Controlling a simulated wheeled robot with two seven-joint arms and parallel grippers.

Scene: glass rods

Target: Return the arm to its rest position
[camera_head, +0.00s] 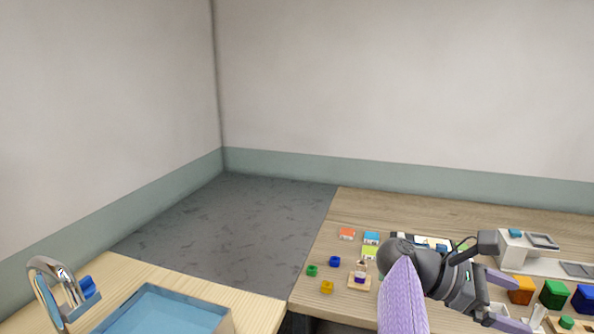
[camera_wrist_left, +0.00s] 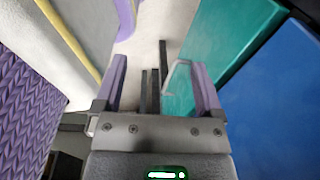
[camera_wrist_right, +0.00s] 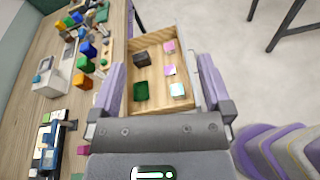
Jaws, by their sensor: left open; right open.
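My right arm with a purple sleeve (camera_head: 403,300) reaches over the right-hand wooden table. My right gripper (camera_head: 522,306) is open, its fingers pointing right. In the right wrist view, the right gripper (camera_wrist_right: 160,70) shows nothing held between its purple fingers. A wooden box (camera_wrist_right: 160,106) with small blocks lies beyond and below the fingers. My left arm is not in the head view. In the left wrist view, my left gripper (camera_wrist_left: 157,65) is open and empty, with dark and grey bars behind its fingers.
Several coloured blocks, including an orange one (camera_head: 521,290) and a green one (camera_head: 553,294), stand near the right gripper. A white device (camera_head: 522,250) stands behind them. A chrome faucet (camera_head: 50,285) and blue basin (camera_head: 160,312) are at left.

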